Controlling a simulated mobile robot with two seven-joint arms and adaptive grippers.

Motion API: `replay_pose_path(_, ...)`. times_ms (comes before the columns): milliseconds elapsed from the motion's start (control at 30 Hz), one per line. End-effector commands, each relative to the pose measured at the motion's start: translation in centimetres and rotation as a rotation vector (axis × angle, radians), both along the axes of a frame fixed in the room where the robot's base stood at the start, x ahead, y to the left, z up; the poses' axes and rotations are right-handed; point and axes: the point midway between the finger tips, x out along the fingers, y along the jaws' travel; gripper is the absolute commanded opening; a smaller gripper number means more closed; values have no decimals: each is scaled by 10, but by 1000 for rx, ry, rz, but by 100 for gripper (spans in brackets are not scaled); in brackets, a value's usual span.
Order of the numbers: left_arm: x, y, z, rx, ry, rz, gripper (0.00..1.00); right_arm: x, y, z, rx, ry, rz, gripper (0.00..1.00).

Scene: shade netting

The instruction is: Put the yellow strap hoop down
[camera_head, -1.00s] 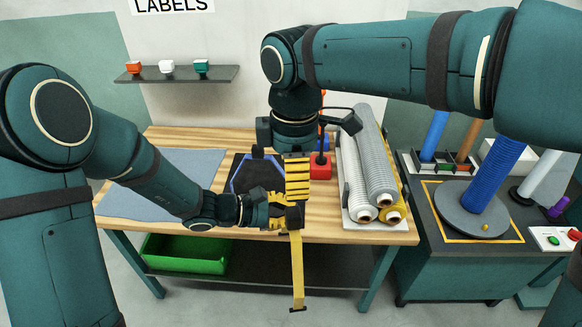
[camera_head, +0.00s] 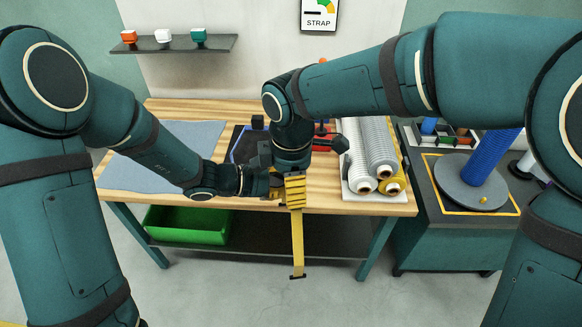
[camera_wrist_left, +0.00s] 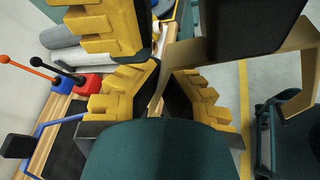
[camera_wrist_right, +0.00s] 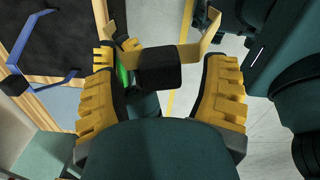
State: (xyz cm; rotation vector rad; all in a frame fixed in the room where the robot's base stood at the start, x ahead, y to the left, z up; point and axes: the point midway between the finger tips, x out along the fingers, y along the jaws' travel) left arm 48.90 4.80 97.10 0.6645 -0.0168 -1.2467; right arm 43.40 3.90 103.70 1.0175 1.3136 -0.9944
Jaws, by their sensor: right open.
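The yellow strap hoop (camera_head: 297,245) hangs in front of the bench's front edge, its lower end dark, above the floor. My left gripper (camera_head: 275,184) is at its top; in the left wrist view its fingers (camera_wrist_left: 163,75) close in on the strap (camera_wrist_left: 192,52) and appear shut on it. My right gripper (camera_head: 293,180) points down right beside the left one. In the right wrist view its fingers (camera_wrist_right: 165,75) are wide apart, and the strap (camera_wrist_right: 128,46) passes between them beside a black block. The hoop's upper part is largely hidden by both grippers in the head view.
The wooden bench (camera_head: 330,197) carries a blue-grey cloth (camera_head: 190,140) at left and grey rolls (camera_head: 372,155) at right. A green bin (camera_head: 187,225) sits on the lower shelf. A side cart with a blue roll (camera_head: 490,158) stands at right. Floor in front is clear.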

Motion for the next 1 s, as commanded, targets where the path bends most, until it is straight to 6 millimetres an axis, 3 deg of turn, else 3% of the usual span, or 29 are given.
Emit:
replay_pose_path(400,0,0,0,0,0,0,0,0,0,-6,0,-1,0,71)
replay_pose_path(600,0,0,0,0,0,0,0,0,0,-6,1,-1,0,1)
replay_pose_path(767,0,0,0,-1,0,-2,0,0,0,-6,0,-1,0,0)
replay_pose_path(900,0,0,0,-1,0,-2,39,0,0,-6,1,-1,0,0)
replay_pose_path(1000,0,0,0,-1,0,0,39,0,0,-6,0,-1,0,0)
